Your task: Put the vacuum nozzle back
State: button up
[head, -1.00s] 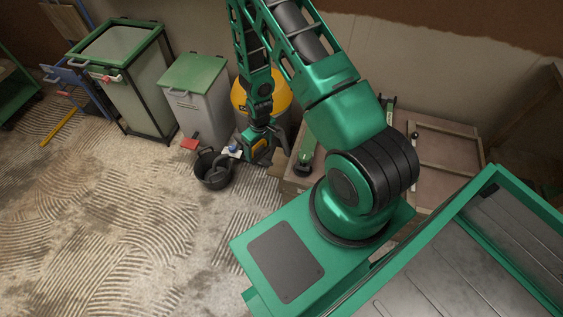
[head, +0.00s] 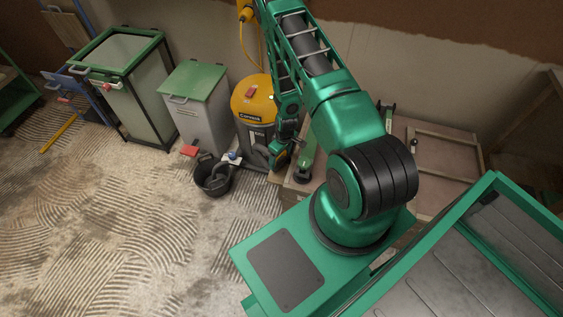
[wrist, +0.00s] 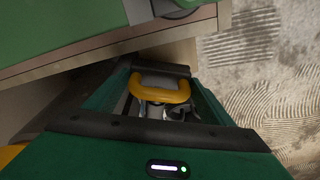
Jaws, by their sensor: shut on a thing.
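My gripper (head: 281,157) hangs low in the head view, just right of the yellow and grey vacuum (head: 254,101), overlapping its side in the picture. The wrist view looks down my green wrist housing onto a yellow loop-shaped piece with a dark bar (wrist: 160,69) behind it and pale metal parts below. My jaws are shut on the vacuum nozzle; its outline is mostly hidden, and I cannot tell whether it touches the vacuum.
A black bucket (head: 213,177) stands left of the gripper. A grey bin with a green lid (head: 196,82) and a green-framed bin (head: 126,60) stand further left. A low wooden box (head: 299,192) is close on the right. The patterned floor (head: 110,220) at left is open.

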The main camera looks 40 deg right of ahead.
aim_at(281, 160)
jog(key=shift+w+d+f, duration=0.1)
jog(key=shift+d, duration=0.1)
jog(key=shift+f, duration=2)
jog(key=shift+f, duration=0.15)
jog(key=o, duration=1.1)
